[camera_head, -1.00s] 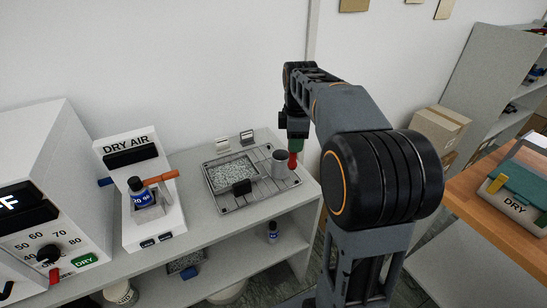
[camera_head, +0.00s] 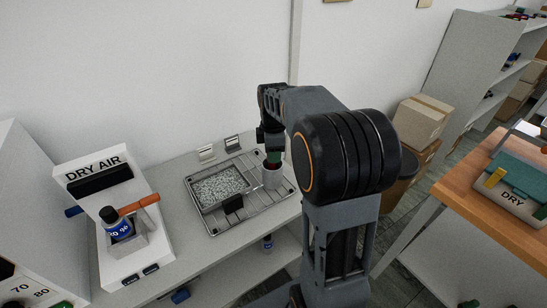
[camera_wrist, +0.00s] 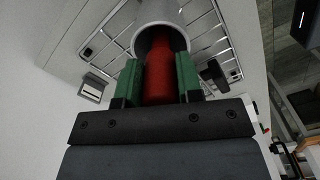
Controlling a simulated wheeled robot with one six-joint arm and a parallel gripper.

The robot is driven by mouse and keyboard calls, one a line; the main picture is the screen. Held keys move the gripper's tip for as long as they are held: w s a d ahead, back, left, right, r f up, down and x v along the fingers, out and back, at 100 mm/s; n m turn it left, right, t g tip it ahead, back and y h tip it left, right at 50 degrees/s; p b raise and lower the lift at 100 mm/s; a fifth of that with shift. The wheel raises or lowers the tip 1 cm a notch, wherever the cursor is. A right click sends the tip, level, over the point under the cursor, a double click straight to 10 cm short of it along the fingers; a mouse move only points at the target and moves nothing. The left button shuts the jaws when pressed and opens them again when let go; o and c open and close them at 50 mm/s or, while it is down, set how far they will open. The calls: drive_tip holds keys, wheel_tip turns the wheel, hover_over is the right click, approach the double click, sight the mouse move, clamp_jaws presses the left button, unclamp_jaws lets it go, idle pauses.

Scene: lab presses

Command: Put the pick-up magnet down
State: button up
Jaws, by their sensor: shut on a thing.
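The pick-up magnet (camera_wrist: 163,80) is a red cylinder in the wrist view. My gripper (camera_wrist: 158,84) is shut on it, with a green fingertip on each side. The magnet's far end lies within the mouth of a grey cup (camera_wrist: 158,11); whether it touches the bottom is hidden. In the head view my gripper (camera_head: 273,157) is right above the cup (camera_head: 271,179), which stands at the right end of a wire rack (camera_head: 218,225). The magnet is hard to make out there.
A tray of small pale pieces (camera_head: 219,186) and a black block (camera_head: 233,203) sit on the rack left of the cup. The dry-air unit (camera_head: 135,255) with a blue bottle (camera_head: 117,226) is at left. A wooden table (camera_head: 480,205) is at right.

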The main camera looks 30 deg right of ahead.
drive_tip(key=shift+f, duration=1.05)
drive_tip(key=shift+f, duration=0.15)
drive_tip(key=o, duration=0.8)
drive_tip(key=shift+o, duration=0.2)
wheel_tip(320, 180, up, 12)
drive_tip(key=shift+f+p, duration=0.25)
drive_tip(key=shift+p, duration=0.1)
drive_tip(key=shift+s+a+r, duration=0.15)
drive_tip(key=shift+r, duration=0.1)
drive_tip(key=s+a+f+m+t, duration=0.1)
drive_tip(key=s+a+f+m, duration=0.3)
drive_tip(key=s+m, duration=0.3)
drive_tip(key=s+a+f+m+t, duration=0.2)
drive_tip(key=s+a+f+m, duration=0.2)
drive_tip(key=s, duration=0.4)
drive_tip(key=a+m, duration=0.1)
drive_tip(key=m, duration=0.1)
drive_tip(key=shift+s+a+f+m+t, duration=0.25)
drive_tip(key=shift+s+f+m+t, duration=0.05)
drive_tip(key=shift+s+f+m, duration=0.1)
